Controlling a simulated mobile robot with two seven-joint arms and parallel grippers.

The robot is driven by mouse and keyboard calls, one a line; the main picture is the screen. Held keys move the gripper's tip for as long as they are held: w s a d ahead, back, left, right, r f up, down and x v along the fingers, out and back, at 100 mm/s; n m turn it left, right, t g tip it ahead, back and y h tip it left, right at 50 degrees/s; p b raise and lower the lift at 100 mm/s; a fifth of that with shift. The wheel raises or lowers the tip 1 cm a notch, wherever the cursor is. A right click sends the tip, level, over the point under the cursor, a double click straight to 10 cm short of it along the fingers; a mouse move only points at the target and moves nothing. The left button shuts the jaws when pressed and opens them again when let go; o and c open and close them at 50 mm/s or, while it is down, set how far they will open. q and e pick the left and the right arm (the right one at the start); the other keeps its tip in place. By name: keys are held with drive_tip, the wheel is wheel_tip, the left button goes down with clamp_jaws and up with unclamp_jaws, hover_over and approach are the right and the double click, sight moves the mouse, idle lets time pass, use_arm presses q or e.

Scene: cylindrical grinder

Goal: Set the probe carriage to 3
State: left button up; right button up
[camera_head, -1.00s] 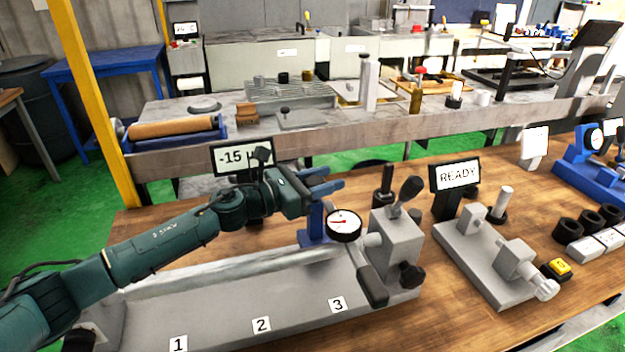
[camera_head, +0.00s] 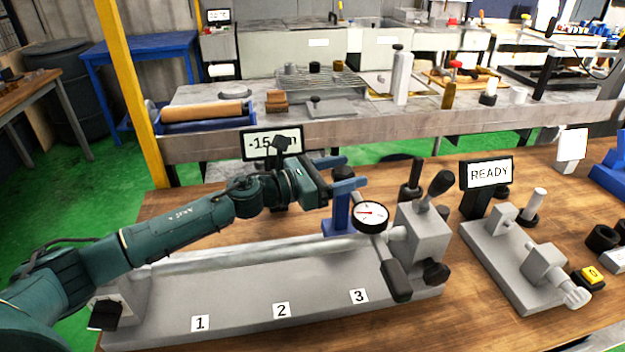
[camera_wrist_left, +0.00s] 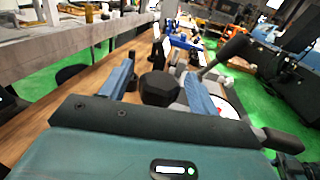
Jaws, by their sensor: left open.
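The probe carriage is a blue stand (camera_head: 338,213) with a round dial gauge (camera_head: 371,215) and a dark handle (camera_head: 396,280) on the grey bed (camera_head: 240,300). It stands behind the number 3 label (camera_head: 359,296); labels 1 (camera_head: 200,323) and 2 (camera_head: 281,310) are further left. My left gripper (camera_head: 350,172) is open just above the blue stand. In the left wrist view a black knob (camera_wrist_left: 160,88) shows between the open fingers, and the dial (camera_wrist_left: 228,105) shows beside the right finger. I cannot tell whether the fingers touch anything. My right gripper is out of view.
A grey block with a black lever (camera_head: 437,185) stands right of the dial. A READY display (camera_head: 488,173) and a grey fixture (camera_head: 510,262) are further right. A display reading -15 (camera_head: 262,143) stands behind my arm, partly covered.

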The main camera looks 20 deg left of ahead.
use_arm(q)
drive_tip(key=b+v, duration=0.3)
drive_tip(key=v, duration=0.8)
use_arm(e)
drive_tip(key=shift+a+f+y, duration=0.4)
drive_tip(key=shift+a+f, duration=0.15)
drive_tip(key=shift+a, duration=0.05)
use_arm(q)
drive_tip(key=shift+s+r, duration=0.1)
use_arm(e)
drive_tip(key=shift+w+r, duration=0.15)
